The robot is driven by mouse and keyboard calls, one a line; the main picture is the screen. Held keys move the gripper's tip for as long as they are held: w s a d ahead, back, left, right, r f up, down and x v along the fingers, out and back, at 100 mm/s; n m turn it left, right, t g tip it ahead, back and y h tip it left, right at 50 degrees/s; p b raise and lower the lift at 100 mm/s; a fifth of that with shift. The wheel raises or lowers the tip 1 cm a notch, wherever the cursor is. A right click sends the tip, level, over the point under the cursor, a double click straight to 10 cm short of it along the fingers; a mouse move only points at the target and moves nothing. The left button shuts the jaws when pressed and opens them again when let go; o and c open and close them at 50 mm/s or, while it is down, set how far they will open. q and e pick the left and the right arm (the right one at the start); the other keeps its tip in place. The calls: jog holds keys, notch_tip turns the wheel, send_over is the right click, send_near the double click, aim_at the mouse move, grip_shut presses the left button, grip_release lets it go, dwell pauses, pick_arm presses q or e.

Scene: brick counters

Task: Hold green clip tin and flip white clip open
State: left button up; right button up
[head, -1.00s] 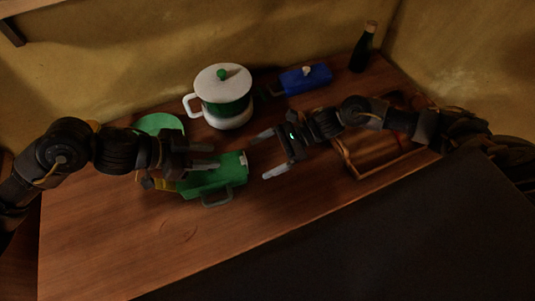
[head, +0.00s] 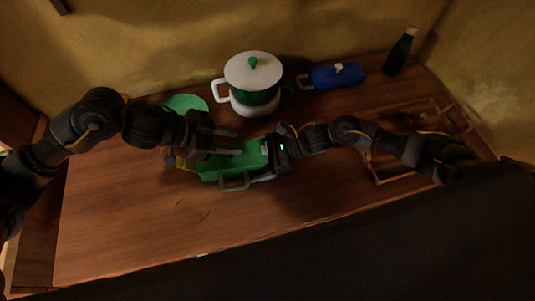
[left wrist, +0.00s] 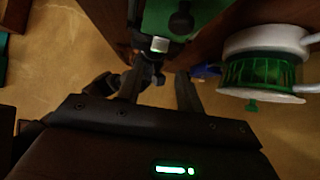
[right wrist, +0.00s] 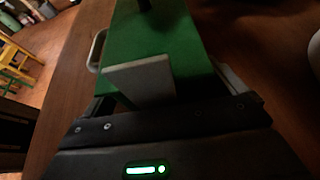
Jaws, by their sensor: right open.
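The green clip tin (head: 245,160) lies on the wooden counter between my two grippers. My right gripper (head: 268,158) is open at the tin's right end, with fingers on either side of the clip end. Whether the right fingers touch the tin is unclear.
A white and green lidded pot (head: 252,88) stands behind the tin. A blue lidded dish (head: 337,76) and a dark bottle (head: 400,52) stand at the back right. A wooden tray (head: 378,178) lies partly under my right arm. The front left counter is clear.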

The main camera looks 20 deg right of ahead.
jog(key=shift+a+f, duration=0.1)
jog(key=shift+a, duration=0.15)
